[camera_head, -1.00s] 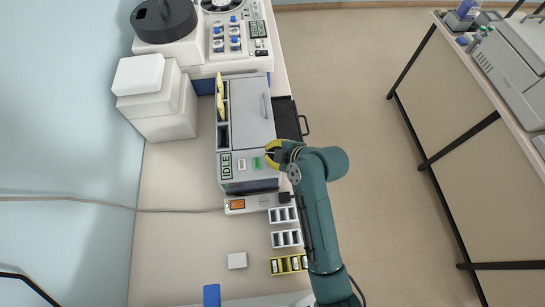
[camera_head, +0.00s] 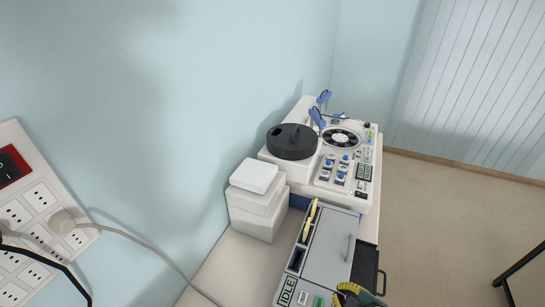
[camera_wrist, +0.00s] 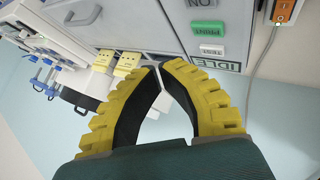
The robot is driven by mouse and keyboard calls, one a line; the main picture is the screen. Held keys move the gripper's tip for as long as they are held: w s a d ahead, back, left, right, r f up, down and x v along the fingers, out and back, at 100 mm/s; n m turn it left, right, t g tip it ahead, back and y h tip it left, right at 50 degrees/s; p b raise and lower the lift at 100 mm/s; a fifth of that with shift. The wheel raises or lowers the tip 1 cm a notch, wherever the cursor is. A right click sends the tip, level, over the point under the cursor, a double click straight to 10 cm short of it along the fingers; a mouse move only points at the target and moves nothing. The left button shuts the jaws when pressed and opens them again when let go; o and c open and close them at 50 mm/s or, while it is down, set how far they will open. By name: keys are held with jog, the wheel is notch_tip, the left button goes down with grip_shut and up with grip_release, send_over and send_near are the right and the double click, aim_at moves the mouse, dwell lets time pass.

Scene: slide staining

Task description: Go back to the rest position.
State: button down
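My gripper (camera_wrist: 160,68) shows large in the wrist view. Its two yellow fingers with black pads arch together, and their tips almost meet with nothing visible between them. In the head view only part of my gripper (camera_head: 354,294) shows at the bottom edge, beside the front of a grey machine (camera_head: 327,246). The machine's IDLE display (camera_wrist: 215,66) and green button (camera_wrist: 212,49) also show in the wrist view, beyond and apart from the fingertips.
A white device with a black round lid (camera_head: 292,142) stands behind the machine. White stacked boxes (camera_head: 256,211) stand left of it. A black drawer (camera_head: 366,270) juts from the machine's right side. A socket panel (camera_head: 38,216) with a plugged cable is near on the left.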

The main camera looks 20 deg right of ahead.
jog(key=w+a+r+n+t+y+p, duration=0.15)
jog(key=w+a+r, duration=0.35)
jog(key=r, duration=0.5)
jog(key=w+a+r+n+t+p, duration=0.1)
jog(key=w+a+r+t+p, duration=0.15)
jog(key=a+r, duration=0.65)
jog(key=w+a+r+n+t+p, duration=0.1)
jog(key=w+a+r+p, duration=0.3)
jog(key=r, duration=0.6)
jog(key=s+a+r+m+t+h, duration=0.1)
jog(key=s+r+m+t, duration=0.3)
jog(key=r, duration=0.7)
jog(key=s+a+r+m+t+h, duration=0.1)
jog(key=s+r+m+t, duration=0.3)
jog(key=s+r+m, duration=0.4)
notch_tip(320, 180, up, 4)
jog(key=shift+f+m+b, duration=0.25)
jog(key=shift+m+b, duration=0.05)
jog(key=shift+m, duration=0.15)
